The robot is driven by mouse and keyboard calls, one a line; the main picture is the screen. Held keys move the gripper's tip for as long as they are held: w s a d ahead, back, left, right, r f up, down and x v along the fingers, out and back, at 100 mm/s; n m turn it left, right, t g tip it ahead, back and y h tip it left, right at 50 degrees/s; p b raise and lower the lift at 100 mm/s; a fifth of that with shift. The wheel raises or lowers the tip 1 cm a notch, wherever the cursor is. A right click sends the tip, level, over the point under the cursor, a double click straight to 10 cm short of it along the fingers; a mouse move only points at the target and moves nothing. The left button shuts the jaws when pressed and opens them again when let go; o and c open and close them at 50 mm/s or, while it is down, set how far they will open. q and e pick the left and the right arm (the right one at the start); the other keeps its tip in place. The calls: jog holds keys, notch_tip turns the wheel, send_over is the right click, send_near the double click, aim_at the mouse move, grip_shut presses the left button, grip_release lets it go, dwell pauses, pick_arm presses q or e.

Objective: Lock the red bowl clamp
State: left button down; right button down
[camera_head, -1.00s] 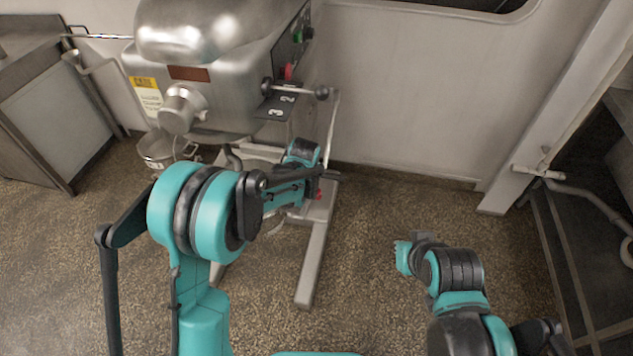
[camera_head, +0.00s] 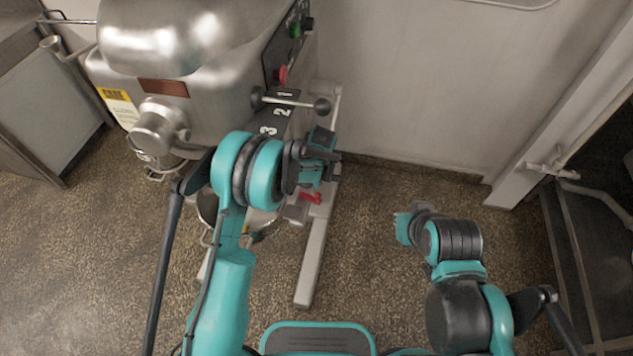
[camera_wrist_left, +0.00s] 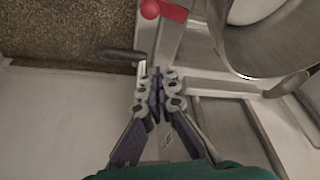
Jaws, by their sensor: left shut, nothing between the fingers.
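The red bowl clamp (camera_head: 312,198) shows low on the right side of the mixer in the head view. In the left wrist view the red clamp (camera_wrist_left: 165,11), with a rounded knob end, lies at the top edge, beyond the fingertips. My left gripper (camera_wrist_left: 156,76) is shut and empty, apart from the clamp. In the head view my left wrist is above and near the clamp, and its fingertips are hidden. The steel bowl (camera_wrist_left: 285,35) is at upper right in the wrist view. My right arm's end (camera_head: 405,228) is over the floor; its fingers cannot be made out.
The mixer (camera_head: 180,50) stands at left, with a black-knobbed lever (camera_head: 292,101) on its side. A dark handle (camera_wrist_left: 122,54) is left of my left fingertips. A wall is behind, and a dark rack (camera_head: 590,230) stands at right. Floor between is clear.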

pick_arm(q)
notch_tip(320, 180, down, 10)
jog(key=b, duration=0.5)
jog(key=shift+s, duration=0.3)
dwell(0.3)
